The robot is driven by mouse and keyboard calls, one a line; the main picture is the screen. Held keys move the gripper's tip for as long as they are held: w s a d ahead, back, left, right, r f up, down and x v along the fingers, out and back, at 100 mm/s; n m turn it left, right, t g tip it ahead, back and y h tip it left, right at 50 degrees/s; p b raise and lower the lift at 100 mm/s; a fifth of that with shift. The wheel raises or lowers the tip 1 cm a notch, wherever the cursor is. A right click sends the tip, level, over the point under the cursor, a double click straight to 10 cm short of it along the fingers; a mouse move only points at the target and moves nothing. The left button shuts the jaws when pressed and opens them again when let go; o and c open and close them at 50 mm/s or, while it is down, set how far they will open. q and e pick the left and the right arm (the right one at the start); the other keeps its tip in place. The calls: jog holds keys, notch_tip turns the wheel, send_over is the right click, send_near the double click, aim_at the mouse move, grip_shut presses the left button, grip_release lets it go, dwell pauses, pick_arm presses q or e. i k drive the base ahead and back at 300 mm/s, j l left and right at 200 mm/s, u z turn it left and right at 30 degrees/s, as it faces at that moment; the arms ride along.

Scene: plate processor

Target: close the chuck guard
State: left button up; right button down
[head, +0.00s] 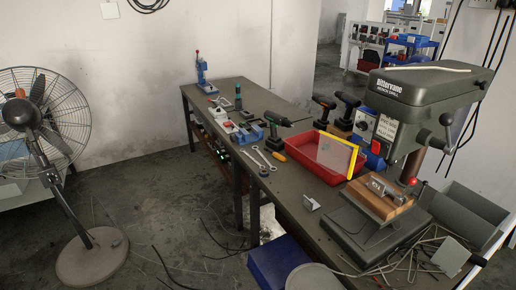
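A grey-green bench drill (412,105) stands on the right end of the workbench. A clear panel with a yellow edge (338,155), which looks like the chuck guard, stands out to the left of the drill head, in front of or over a red tray (312,158). It stands apart from the area below the drill head, so it looks swung open. Its hinge and the chuck are hard to make out. A vise with wooden blocks (385,197) sits on the drill's base (352,228). Neither of my grippers is in view.
The dark workbench (317,190) carries cordless drills (273,125), wrenches (262,160) and a small metal bracket (313,202). A blue bin (279,262) stands below the front edge. A fan (40,110) stands left; open floor lies between.

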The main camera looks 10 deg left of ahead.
aim_at(327, 146)
jog(key=l+u, duration=0.1)
jog(key=u, duration=0.35)
jog(key=l+u, duration=0.1)
jog(key=u, duration=0.35)
jog(key=l+u, duration=0.1)
jog(key=u, duration=0.35)
jog(key=l+u, duration=0.15)
jog(key=u, duration=0.3)
jog(key=l+u, duration=0.1)
jog(key=u, duration=0.35)
jog(key=k+l, duration=0.3)
jog(key=l, duration=0.2)
jog(key=k+l, duration=0.3)
jog(key=l, duration=0.2)
jog(key=k+l, duration=0.3)
jog(key=l, duration=0.2)
jog(key=k+l, duration=0.3)
jog(key=l, duration=0.25)
jog(key=k+l, duration=0.25)
jog(key=l, duration=0.25)
jog(key=k+l, duration=0.3)
jog(key=l, duration=0.2)
jog(key=k+l, duration=0.3)
jog(key=l, duration=0.2)
jog(key=k+l, duration=0.3)
jog(key=l, duration=0.2)
jog(key=l+u, duration=0.05)
